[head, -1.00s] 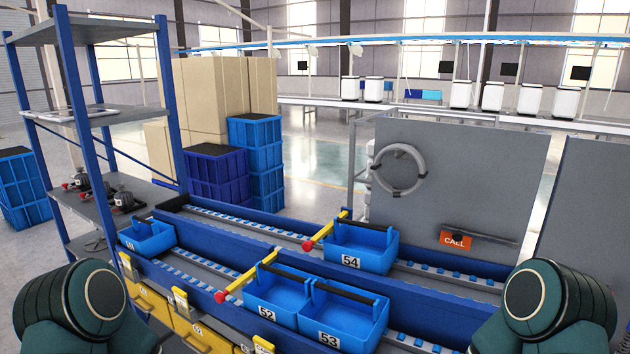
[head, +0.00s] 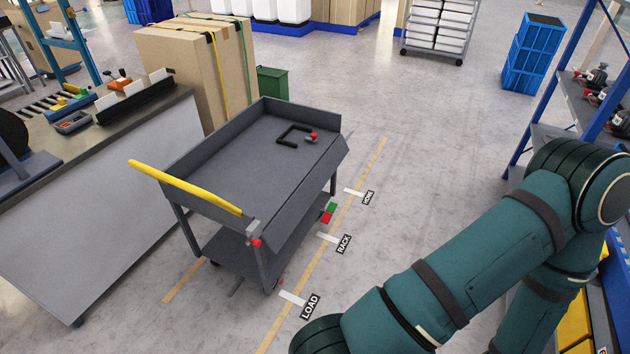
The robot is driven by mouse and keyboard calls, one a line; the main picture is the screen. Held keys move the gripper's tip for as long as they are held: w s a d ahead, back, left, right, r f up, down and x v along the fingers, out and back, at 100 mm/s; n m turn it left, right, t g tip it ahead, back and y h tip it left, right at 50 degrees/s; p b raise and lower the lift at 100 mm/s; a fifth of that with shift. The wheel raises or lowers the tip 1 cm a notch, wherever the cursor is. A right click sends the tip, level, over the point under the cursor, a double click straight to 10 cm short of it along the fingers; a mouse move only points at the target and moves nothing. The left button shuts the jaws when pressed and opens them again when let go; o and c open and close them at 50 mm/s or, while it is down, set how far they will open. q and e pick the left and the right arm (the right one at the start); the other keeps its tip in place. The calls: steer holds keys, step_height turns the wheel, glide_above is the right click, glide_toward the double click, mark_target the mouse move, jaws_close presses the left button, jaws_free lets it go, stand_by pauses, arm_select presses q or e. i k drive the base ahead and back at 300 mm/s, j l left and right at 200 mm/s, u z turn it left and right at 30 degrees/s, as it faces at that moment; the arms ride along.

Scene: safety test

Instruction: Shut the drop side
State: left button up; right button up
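A grey two-deck cart (head: 215,160) with a yellow push handle (head: 185,187) stands left of centre in the head view. Its drop side (head: 305,195) is the long grey panel along the cart's right edge. The panel appears to slope outward and down from the deck, but its exact angle is hard to tell. A red knob (head: 256,243) sits at the near corner post, and another red knob (head: 313,137) is near the far end.
Floor tape has signs LOAD (head: 310,307), BACK (head: 343,243) and another beyond. A grey-topped workbench (head: 75,165) and tall cartons (head: 185,70) stand left of and behind the cart. Blue shelving (head: 552,95) is at right.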

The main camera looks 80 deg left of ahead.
mark_target(284, 224)
steer(key=u, duration=3.25)
steer(key=i+l+u, duration=0.15)
steer(key=u, duration=0.3)
steer(key=i+l+u, duration=0.1)
steer(key=l+u, duration=0.2)
steer(key=u, duration=0.2)
steer(key=i+l+u, duration=0.1)
steer(key=l+u, duration=0.3)
steer(key=l, duration=0.55)
steer(key=l+u, duration=0.15)
steer(key=l, duration=1.75)
steer(key=i+l, duration=0.25)
steer(key=i, duration=0.15)
